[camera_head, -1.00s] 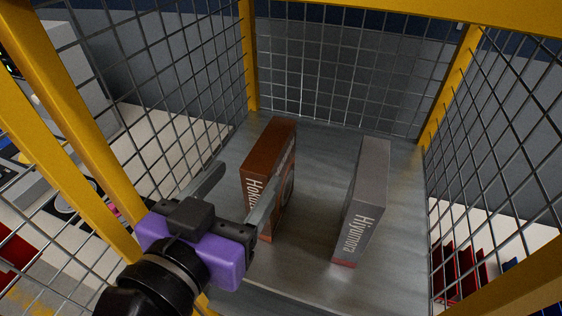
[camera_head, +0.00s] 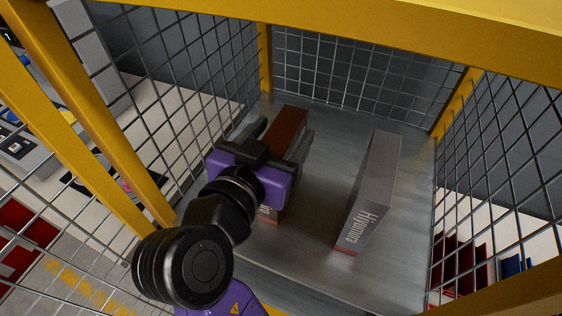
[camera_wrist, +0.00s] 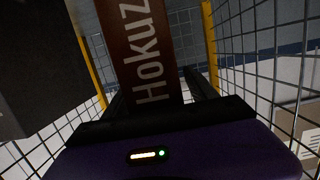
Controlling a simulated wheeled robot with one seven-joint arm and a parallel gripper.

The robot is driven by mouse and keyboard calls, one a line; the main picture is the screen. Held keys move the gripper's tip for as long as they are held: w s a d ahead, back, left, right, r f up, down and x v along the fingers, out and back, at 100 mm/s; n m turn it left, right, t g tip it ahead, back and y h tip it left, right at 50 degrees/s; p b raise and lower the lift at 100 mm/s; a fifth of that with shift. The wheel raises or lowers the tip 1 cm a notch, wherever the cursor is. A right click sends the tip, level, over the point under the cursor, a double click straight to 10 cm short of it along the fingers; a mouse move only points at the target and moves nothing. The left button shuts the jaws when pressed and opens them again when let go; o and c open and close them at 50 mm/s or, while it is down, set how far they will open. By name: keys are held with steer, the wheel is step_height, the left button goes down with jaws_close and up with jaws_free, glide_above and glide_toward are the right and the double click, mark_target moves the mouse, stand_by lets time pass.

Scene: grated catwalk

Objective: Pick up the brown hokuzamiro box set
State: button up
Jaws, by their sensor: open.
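The brown Hokuzamiro box (camera_head: 289,124) stands upright on the grey metal floor inside the cage, left of centre in the head view. My gripper (camera_head: 282,140) reaches over it and hides most of its near side. In the wrist view the box's spine (camera_wrist: 148,60), with the white letters "Hokuz", lies straight ahead between the fingers. My gripper also shows in the wrist view (camera_wrist: 160,95). It is open, with one finger on each side of the box. I cannot tell whether either finger touches it.
A grey Hiyumora box (camera_head: 372,190) stands upright to the right, with a gap of bare floor (camera_head: 315,225) between. Wire mesh walls and yellow posts (camera_head: 265,60) enclose the space. A yellow rail (camera_head: 400,40) crosses the top.

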jaws_close()
stand_by(0.3)
